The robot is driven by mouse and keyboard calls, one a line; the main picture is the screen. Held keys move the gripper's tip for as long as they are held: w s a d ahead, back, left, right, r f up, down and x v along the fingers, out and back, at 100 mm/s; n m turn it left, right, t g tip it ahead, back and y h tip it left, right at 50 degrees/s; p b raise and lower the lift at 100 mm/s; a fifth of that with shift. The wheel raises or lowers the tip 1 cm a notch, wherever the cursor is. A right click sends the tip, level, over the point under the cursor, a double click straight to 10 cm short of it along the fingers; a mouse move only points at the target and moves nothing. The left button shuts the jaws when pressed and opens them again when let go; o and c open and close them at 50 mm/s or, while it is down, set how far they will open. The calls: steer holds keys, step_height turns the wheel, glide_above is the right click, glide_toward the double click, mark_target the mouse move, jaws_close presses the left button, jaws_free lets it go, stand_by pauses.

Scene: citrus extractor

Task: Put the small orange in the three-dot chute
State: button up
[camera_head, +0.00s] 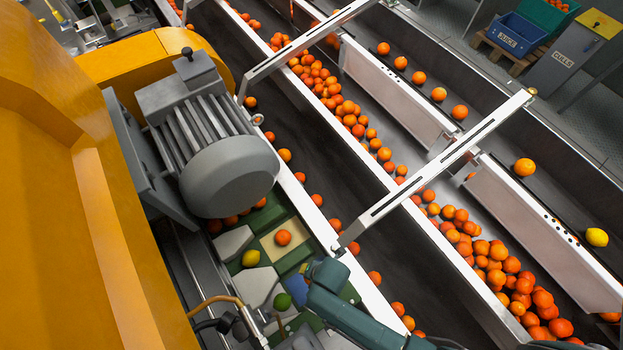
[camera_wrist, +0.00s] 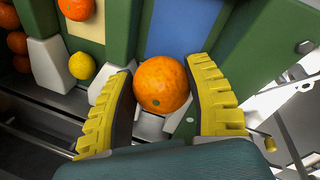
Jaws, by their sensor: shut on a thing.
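In the wrist view my gripper (camera_wrist: 163,70) has its two yellow ribbed fingers shut on an orange (camera_wrist: 162,86), one finger on each side. The orange is in front of a green frame with a blue panel (camera_wrist: 184,27). In the head view my teal arm reaches down over the green sorting bed, and the held orange cannot be made out there. White divider panels stand along the right-hand lane; one panel (camera_head: 520,228) bears small dark dots, too small to count surely. I cannot tell which chute has three dots.
A grey motor (camera_head: 228,175) stands close above. White rails and slotted crossbars (camera_head: 435,165) span belts with many oranges. Bins stand far right.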

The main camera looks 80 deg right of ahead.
steer(key=s+b+x, duration=0.1)
steer(key=b+x, duration=0.2)
steer(key=x, duration=0.1)
steer(key=b+x, duration=0.3)
steer(key=x, duration=0.1)
steer(key=s+b+x, duration=0.1)
steer(key=b+x, duration=0.2)
steer(key=x, duration=0.1)
steer(key=shift+s+a+f+b, duration=0.15)
steer(key=shift+s+f+b, duration=0.15)
steer(key=shift+f, duration=0.35)
steer(key=shift+s+b+x, duration=0.25)
steer(key=shift+b+x, duration=0.5)
steer(key=shift+x, duration=0.3)
steer(key=o, duration=1.2)
steer(key=v, duration=1.2)
steer(key=shift+w+r, duration=0.1)
